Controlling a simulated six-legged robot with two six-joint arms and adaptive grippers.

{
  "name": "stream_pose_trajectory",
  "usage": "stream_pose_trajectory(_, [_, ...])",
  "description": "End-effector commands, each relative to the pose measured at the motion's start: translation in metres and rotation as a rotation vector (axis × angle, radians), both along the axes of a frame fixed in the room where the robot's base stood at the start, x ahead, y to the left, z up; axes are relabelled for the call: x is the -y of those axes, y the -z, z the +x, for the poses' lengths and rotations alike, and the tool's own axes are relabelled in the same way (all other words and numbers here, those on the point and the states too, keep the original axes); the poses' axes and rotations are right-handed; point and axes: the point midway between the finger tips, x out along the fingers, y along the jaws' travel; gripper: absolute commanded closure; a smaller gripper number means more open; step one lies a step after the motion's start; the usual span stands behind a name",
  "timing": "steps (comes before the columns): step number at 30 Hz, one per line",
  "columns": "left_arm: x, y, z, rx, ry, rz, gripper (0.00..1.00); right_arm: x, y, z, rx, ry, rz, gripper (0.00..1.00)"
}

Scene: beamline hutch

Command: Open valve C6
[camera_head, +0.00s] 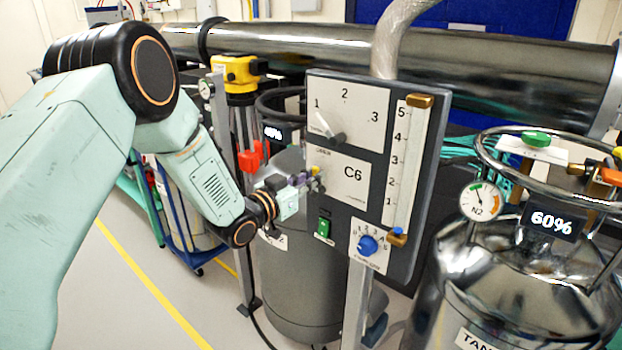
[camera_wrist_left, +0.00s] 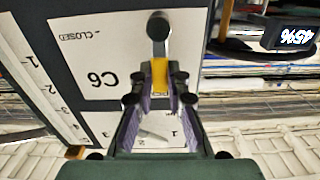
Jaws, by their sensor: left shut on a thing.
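The valve panel (camera_head: 400,240) stands upright at the centre. Its white C6 plate (camera_head: 350,180) also shows upside down in the left wrist view (camera_wrist_left: 90,70), with the word CLOSED readable there. In the head view the fingers hide most of the lever. My right gripper is not in view.
The panel also carries a dial with a grey pointer (camera_head: 328,128), a green switch (camera_head: 323,228), a blue knob (camera_head: 367,245) and a slider scale (camera_head: 397,160). A shiny tank (camera_head: 500,290) stands close on the right. A grey tank (camera_head: 295,290) stands behind the panel.

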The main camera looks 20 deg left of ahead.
Motion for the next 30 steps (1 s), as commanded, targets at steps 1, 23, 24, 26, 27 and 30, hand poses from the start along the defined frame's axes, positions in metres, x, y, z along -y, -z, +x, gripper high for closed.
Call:
stream_pose_trajectory(1, [-0.001,-0.007,0.003,0.017,-0.002,0.0,1.0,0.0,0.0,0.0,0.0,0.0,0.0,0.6])
stream_pose_trajectory(23, [-0.002,-0.002,-0.002,0.004,-0.002,0.0,0.61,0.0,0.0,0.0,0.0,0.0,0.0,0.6])
stream_pose_trajectory(24, [-0.004,-0.001,-0.005,0.004,-0.003,-0.001,0.61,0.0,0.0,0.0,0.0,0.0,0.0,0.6])
stream_pose_trajectory(26, [-0.007,-0.002,-0.011,0.004,-0.004,0.0,0.61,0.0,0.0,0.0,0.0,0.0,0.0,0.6])
stream_pose_trajectory(27, [-0.009,-0.002,-0.017,0.004,-0.004,-0.002,0.61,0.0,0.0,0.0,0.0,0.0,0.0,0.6])
stream_pose_trajectory(30, [-0.015,-0.002,-0.035,0.003,-0.006,-0.006,0.61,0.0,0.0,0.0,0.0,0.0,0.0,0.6])
